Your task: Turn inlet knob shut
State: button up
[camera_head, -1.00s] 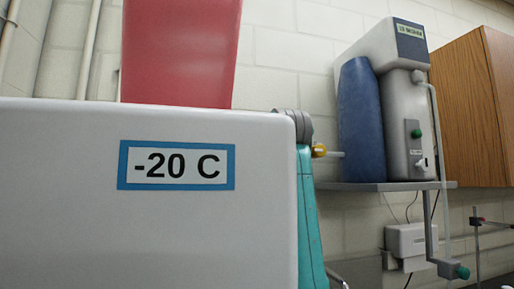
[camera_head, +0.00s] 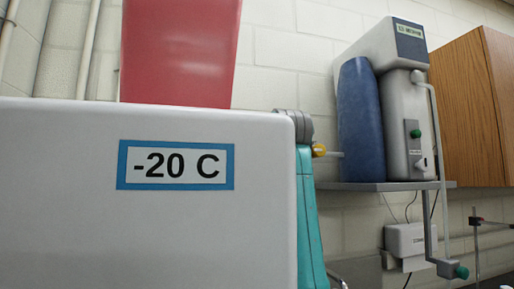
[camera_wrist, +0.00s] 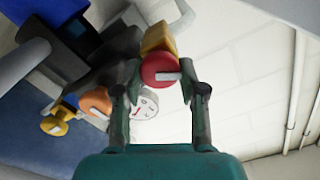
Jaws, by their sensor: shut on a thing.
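In the wrist view, my gripper (camera_wrist: 160,88) has its two fingers on either side of a round red knob (camera_wrist: 152,68) with a white pointer mark. It is closed on this knob, which sits on a brass-coloured valve body (camera_wrist: 157,39). No label shows which knob is the inlet. An orange knob (camera_wrist: 95,103) and a yellow knob (camera_wrist: 54,126) with white marks lie to the left. A white dial gauge (camera_wrist: 146,104) shows between the fingers. In the head view, a yellow knob (camera_head: 319,150) shows beside my teal arm; my gripper is hidden.
A white box labelled -20 C (camera_head: 70,220) fills the left of the head view, with a red container (camera_head: 180,50) behind its top. A water unit with a blue cylinder (camera_head: 360,120) stands on a wall shelf (camera_head: 385,187). A wooden cabinet (camera_head: 470,100) is at right.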

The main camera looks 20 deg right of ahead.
dwell(0.4)
jog(key=o, duration=1.1)
jog(key=shift+s, duration=0.15)
jog(key=s, duration=1.1)
jog(key=shift+s, duration=0.35)
